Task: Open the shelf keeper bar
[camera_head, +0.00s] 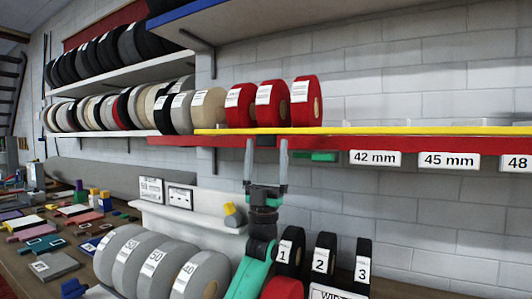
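A long yellow bar (400,131) runs along the front of the right shelf, above its red edge (440,144). It looks like the keeper bar. Three red rolls (304,101) with white labels stand just behind its left part. My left gripper (266,145) points up below the shelf edge, its two fingers apart. The fingertips overlap the red edge in the picture. A small dark red part shows between them; contact cannot be told. A green piece (316,156) hangs under the edge just right of the fingers. My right gripper is not in view.
Size labels such as 42 mm (375,158) hang along the shelf edge. Below stand grey rolls (155,265) and black numbered rolls (324,255), close to my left arm. The bench (40,285) at left is crowded with coloured samples. The wall area right of the gripper is clear.

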